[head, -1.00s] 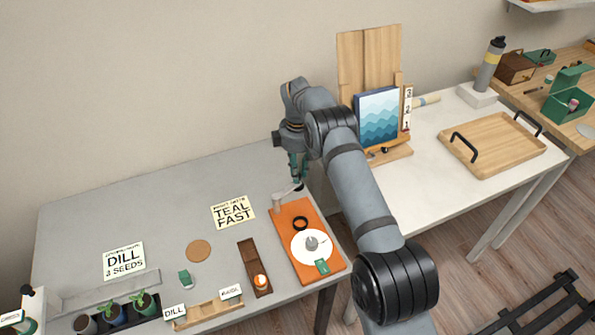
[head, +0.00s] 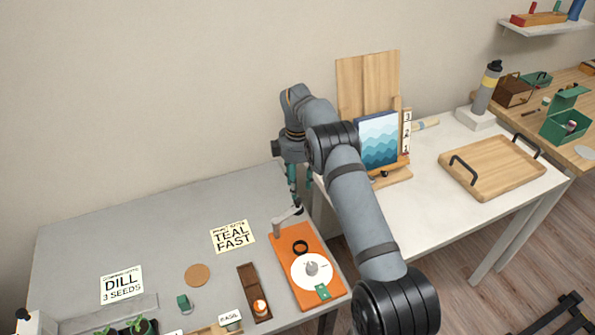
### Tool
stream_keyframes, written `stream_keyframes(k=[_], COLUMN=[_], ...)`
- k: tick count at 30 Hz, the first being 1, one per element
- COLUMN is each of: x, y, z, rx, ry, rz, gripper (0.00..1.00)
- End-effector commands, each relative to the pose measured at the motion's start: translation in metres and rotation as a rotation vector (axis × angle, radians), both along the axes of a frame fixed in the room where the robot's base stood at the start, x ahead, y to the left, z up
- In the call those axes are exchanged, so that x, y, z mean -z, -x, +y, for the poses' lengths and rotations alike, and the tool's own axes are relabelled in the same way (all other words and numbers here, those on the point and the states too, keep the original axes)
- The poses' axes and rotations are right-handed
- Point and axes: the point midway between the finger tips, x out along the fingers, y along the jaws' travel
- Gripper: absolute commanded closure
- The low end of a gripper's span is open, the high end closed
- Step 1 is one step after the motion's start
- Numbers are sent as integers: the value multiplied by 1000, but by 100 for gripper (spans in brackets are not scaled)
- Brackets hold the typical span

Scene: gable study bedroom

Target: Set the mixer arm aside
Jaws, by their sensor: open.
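The mixer arm (head: 288,219), a small grey crank-like piece, stands at the far end of the orange board (head: 283,241) on the grey table. A white disc (head: 308,276) with a grey knob in its middle lies on the near half of the board, with a black ring (head: 301,247) between them. My gripper (head: 295,201) points down just above the mixer arm, at the table's right edge. It is open and looks empty. The fingertips are small and partly run together with the mixer arm, so I cannot tell whether they touch it.
A dark brown tray (head: 247,280) with an orange-and-white item lies left of the board. Lettered cards, a cork disc (head: 197,275) and a green piece (head: 184,302) lie farther left. The white table (head: 423,224) with a wooden tray (head: 492,181) stands right. Grey table behind the cards is bare.

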Motion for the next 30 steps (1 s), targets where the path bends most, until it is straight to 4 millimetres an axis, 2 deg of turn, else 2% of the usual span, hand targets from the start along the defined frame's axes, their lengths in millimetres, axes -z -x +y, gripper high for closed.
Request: stream_keyframes(k=[1,6,12,30], x=[-12,-44,-64,-65], y=[-1,-1,0,1], z=[0,0,0,0], rx=[1,1,0,0], ry=[0,-1,1,1], rz=[-5,-3,-1,3], gripper=[60,60,60,60])
